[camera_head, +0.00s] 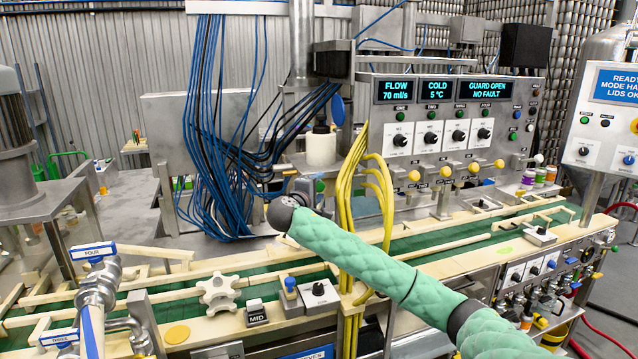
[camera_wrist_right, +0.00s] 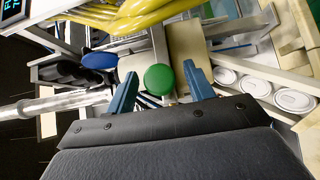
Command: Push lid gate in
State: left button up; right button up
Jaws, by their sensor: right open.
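My right gripper (camera_wrist_right: 162,72) is open in the right wrist view, with its two blue fingers spread apart. A round green knob (camera_wrist_right: 159,79) appears between the fingers. I cannot tell whether they touch it. A pale plate (camera_wrist_right: 134,68) lies behind the knob. No part is marked as the lid gate, so I cannot tell for certain which piece it is. In the head view my right arm, in a mint sleeve, reaches in from the lower right to the machine's middle; the gripper there is small and largely hidden. My left gripper does not show.
A blue knob (camera_wrist_right: 99,60) is left of the green one, and several round white-topped items (camera_wrist_right: 258,85) line the right. Yellow hoses (camera_head: 377,200) and blue cables (camera_head: 215,130) hang close to my right arm. A green conveyor (camera_head: 430,240) runs across the front.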

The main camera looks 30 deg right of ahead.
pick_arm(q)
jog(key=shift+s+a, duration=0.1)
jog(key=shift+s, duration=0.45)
pick_arm(e)
jog(key=shift+w+d, duration=0.2)
jog(key=shift+d, duration=0.2)
grip_shut()
jog(key=shift+w+f, duration=0.1)
jog(key=shift+w, duration=0.2)
jog(key=w+b, duration=0.1)
jog(key=w+d, duration=0.1)
jog(key=w, duration=0.1)
jog(key=shift+w+b, duration=0.2)
jog(key=shift+b, duration=0.15)
jog(key=shift+c, duration=1.2)
grip_release()
jog(key=shift+o, duration=1.2)
jog(key=shift+w, duration=0.1)
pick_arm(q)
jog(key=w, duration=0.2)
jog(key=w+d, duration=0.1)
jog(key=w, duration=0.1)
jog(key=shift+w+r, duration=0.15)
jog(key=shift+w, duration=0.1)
pick_arm(e)
jog(key=shift+w, duration=0.15)
